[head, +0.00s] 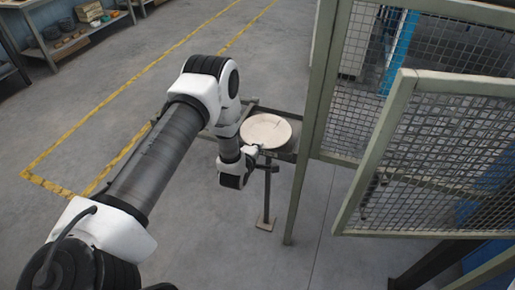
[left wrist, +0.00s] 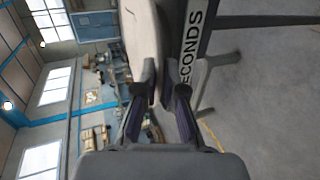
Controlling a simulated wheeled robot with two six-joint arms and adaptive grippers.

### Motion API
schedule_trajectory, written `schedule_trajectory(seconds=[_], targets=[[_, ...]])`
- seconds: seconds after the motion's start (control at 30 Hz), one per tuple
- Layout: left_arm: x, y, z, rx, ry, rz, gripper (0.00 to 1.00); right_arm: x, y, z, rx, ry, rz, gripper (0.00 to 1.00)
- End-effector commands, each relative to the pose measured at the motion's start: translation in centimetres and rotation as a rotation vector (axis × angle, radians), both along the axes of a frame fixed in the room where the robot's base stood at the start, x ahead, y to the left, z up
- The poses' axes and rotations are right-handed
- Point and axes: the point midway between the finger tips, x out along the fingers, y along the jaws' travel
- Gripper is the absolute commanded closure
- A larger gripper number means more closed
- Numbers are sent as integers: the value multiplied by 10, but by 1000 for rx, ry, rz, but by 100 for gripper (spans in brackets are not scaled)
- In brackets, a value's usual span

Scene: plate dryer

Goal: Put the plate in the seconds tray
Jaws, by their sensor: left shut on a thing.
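The plate (head: 266,130) is pale, round and roughly level in the head view. My left gripper (head: 254,150) is shut on its near edge. In the left wrist view, the plate (left wrist: 146,38) runs in between the fingers of the left gripper (left wrist: 158,96). The seconds tray (head: 286,156) is a dark metal frame on a stand, and the plate covers most of it in the head view. Its "SECONDS" label (left wrist: 191,45) shows just beside the plate in the left wrist view. I cannot tell whether the plate touches the tray. My right gripper is out of view.
A green-framed mesh fence (head: 345,110) stands right of the tray, with another mesh panel (head: 430,160) nearer on the right. A shelf (head: 75,38) with small items stands far back left. The grey floor left of the tray is open, with yellow lines (head: 120,97).

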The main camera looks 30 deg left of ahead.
Motion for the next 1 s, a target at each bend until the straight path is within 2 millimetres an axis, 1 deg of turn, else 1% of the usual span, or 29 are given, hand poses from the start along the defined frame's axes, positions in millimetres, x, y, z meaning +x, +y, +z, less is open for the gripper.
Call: schedule_trajectory(seconds=[0.07, 0.17, 0.2, 0.23, 0.53, 0.63, 0.7, 0.77, 1.0], targets=[[1, 0, -2, 1, -3, 0, 100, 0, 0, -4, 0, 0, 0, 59], [1, 0, -1, 1, -3, 0, 100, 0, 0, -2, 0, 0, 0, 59], [0, 0, -2, 0, 0, 0, 77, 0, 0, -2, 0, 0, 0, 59], [0, 0, -2, 0, 0, 0, 67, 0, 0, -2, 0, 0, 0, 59], [0, 0, -1, 0, 0, 0, 66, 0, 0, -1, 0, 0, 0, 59], [0, 0, 7, 0, 0, 0, 66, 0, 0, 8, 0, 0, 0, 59], [0, 0, 18, 0, 0, 0, 66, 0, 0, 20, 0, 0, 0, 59], [-12, -3, 13, -1, 2, 1, 66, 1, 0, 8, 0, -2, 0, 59], [-72, -17, 36, -3, 2, 1, 66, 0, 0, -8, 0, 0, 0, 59]])
